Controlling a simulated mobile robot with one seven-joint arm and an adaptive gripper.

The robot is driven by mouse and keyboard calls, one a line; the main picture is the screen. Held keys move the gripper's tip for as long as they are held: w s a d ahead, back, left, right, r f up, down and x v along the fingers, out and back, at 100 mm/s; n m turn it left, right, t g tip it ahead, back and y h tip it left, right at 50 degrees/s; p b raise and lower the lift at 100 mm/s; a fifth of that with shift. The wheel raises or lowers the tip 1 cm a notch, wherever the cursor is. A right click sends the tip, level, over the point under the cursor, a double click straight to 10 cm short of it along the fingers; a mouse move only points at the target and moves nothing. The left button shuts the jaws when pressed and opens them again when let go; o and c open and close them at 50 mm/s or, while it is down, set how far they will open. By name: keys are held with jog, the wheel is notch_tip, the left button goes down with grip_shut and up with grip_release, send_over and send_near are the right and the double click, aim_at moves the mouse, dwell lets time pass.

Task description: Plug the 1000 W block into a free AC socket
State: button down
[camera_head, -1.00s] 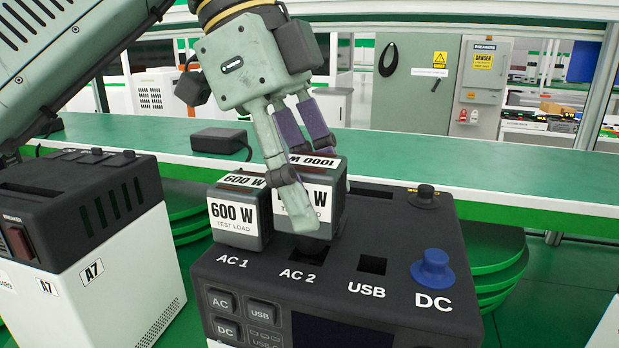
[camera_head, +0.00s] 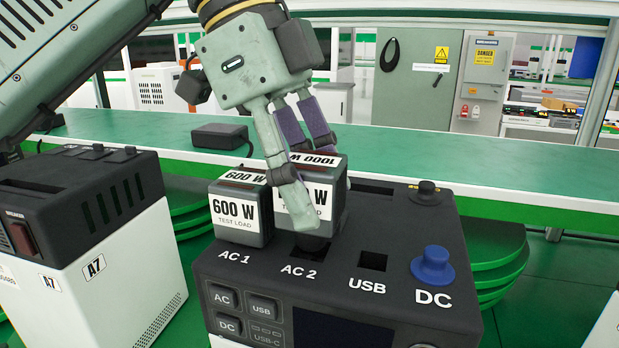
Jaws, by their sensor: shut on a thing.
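The 1000 W block (camera_head: 328,208) is a dark grey box with white labels. My gripper (camera_head: 312,200) is shut on it, with one finger across its front label. The block stands upright over the AC 2 socket of the black power station (camera_head: 400,258), right of the 600 W block (camera_head: 241,232). A dark part (camera_head: 312,243) shows under the block at AC 2. I cannot tell whether it is fully seated, and the socket opening is hidden. The 600 W block sits at AC 1.
Another unit marked A7 (camera_head: 93,267) stands at left. A green bench (camera_head: 430,165) runs behind, with a black adapter (camera_head: 219,136) on it.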

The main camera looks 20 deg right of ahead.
jog(key=shift+f+b, duration=0.5)
jog(key=shift+f, duration=0.7)
jog(key=c, duration=0.8)
grip_release()
jog(key=shift+o, duration=0.2)
